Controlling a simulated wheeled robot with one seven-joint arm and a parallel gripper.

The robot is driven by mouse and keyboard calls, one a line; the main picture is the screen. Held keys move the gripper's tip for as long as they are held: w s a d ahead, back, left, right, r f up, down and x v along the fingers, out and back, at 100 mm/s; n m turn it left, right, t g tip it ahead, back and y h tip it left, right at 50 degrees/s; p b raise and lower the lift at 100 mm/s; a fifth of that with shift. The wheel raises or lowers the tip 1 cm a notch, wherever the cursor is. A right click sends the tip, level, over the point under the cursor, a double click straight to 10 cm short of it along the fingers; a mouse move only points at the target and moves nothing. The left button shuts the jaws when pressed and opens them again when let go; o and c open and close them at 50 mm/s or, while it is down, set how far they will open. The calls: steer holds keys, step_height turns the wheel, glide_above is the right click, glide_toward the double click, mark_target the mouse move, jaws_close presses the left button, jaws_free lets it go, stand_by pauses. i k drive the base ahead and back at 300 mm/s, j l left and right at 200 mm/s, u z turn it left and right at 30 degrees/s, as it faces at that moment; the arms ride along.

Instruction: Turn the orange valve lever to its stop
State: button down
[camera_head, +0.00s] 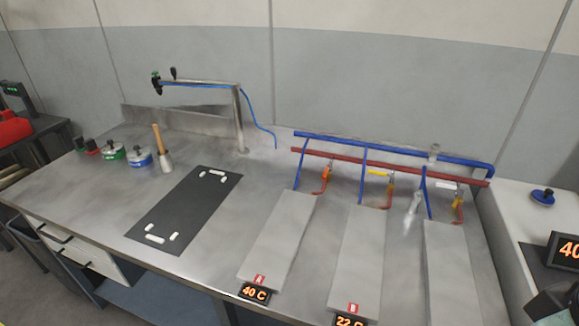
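The orange valve lever (327,172) is on the leftmost of three valves below the red pipe (400,168), at the back right of the bench. It appears roughly upright, in line with its short red outlet pipe (319,191); its exact angle is too small to tell. The middle valve has a yellow lever (377,172) lying crosswise. The right valve has a whitish lever (446,185), also about crosswise. I cannot make out my gripper in this view.
Blue pipes (400,145) run behind and down between the valves. Grey plates (277,240) lie before them, with displays reading 40 C (255,292) and 22 C (349,321). A black mat (185,212), a mallet (162,150) and a bent pipe stand (239,118) are left. A dark object (552,303) is cut off lower right.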

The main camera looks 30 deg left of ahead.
mark_target(327, 171)
steer(key=u, duration=0.9)
